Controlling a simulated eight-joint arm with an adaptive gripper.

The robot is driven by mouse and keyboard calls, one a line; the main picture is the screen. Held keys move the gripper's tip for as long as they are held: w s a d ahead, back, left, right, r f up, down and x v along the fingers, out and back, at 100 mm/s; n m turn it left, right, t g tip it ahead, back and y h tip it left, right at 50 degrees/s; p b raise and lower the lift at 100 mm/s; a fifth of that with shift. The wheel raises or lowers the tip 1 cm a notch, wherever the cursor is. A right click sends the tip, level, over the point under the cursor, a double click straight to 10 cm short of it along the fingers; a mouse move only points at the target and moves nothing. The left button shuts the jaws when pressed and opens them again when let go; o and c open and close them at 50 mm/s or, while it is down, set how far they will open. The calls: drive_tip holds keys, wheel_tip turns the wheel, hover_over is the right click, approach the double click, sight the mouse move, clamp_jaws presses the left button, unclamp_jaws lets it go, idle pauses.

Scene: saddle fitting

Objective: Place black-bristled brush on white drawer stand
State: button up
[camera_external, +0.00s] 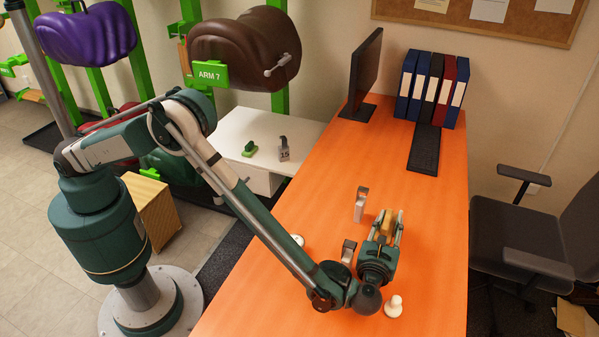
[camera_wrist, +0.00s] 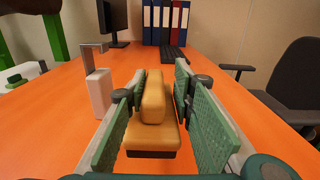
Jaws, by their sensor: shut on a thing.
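The brush (camera_external: 386,226) has a tan wooden handle and body. In the wrist view the brush (camera_wrist: 154,112) shows a thin dark bristle strip along its lower edge. My gripper (camera_external: 391,222) is over the orange desk, shut on the brush, with one green-padded finger on each side; the gripper also shows in the wrist view (camera_wrist: 160,90). I cannot tell whether the bristles touch the desk. The white drawer stand (camera_external: 228,124) is left of the desk, behind my arm, apart from the gripper. My arm hides part of it.
On the stand are a green-based item (camera_external: 249,149) and a grey holder marked 15 (camera_external: 284,149). The desk (camera_external: 320,170) holds white-and-grey holders (camera_external: 360,204), white knobs (camera_external: 394,306), a monitor (camera_external: 366,70), a keyboard (camera_external: 425,148) and binders (camera_external: 432,88). A brown saddle (camera_external: 247,50) hangs above the stand.

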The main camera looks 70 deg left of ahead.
idle(0.3)
drive_tip(key=shift+f+b, duration=0.45)
drive_tip(key=shift+f, duration=1.5)
drive_tip(key=shift+f, duration=0.1)
drive_tip(key=o, duration=1)
drive_tip(key=shift+c, duration=0.2)
drive_tip(key=p+v, duration=0.2)
drive_tip(key=v, duration=1)
drive_tip(key=o, duration=0.5)
drive_tip(key=shift+c, duration=0.2)
